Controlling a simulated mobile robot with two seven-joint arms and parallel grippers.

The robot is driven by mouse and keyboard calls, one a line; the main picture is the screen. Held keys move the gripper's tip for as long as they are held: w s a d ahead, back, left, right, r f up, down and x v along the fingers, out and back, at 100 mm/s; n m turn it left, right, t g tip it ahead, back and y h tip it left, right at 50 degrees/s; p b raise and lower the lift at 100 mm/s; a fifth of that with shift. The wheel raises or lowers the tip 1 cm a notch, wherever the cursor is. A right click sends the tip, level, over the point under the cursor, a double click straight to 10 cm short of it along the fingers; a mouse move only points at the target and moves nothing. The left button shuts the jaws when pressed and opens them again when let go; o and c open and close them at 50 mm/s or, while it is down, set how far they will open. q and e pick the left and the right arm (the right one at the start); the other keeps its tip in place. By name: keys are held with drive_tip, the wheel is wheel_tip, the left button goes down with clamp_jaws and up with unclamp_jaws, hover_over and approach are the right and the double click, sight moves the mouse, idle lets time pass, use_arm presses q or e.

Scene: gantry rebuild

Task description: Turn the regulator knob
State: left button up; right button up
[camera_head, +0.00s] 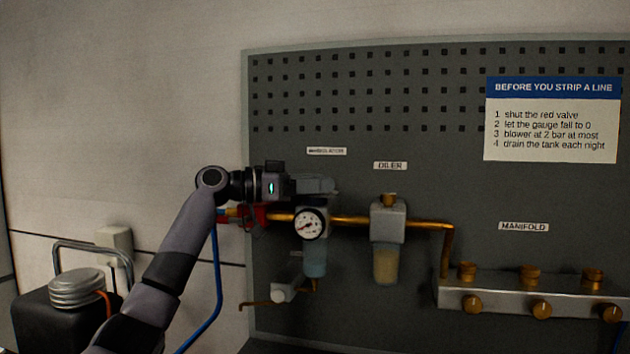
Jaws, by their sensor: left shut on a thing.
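My left gripper (325,186) reaches in from the left, level and pointing right, just above the round pressure gauge (310,224). Its jaws are closed over the top of the regulator, where the knob is hidden behind the fingers. The regulator's lower bowl (315,258) shows below the gauge. The gauge has a white face with a dark needle; its figures are too small to read. A partly unreadable label (327,151) sits above the gripper. My right gripper is not in view.
A brass pipe (350,221) runs right to the oiler (388,222) and the manifold (500,290) with several brass knobs. A red valve handle (260,215) is close under my left wrist. A blue hose (218,280) hangs beside my arm. A tank (60,318) stands lower left.

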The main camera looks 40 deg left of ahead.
use_arm(q)
drive_tip(key=shift+h, duration=0.3)
drive_tip(key=o, duration=0.9)
drive_tip(key=shift+o, duration=0.2)
drive_tip(key=shift+r, duration=0.1)
wheel_tip(320, 180, up, 20)
idle(0.8)
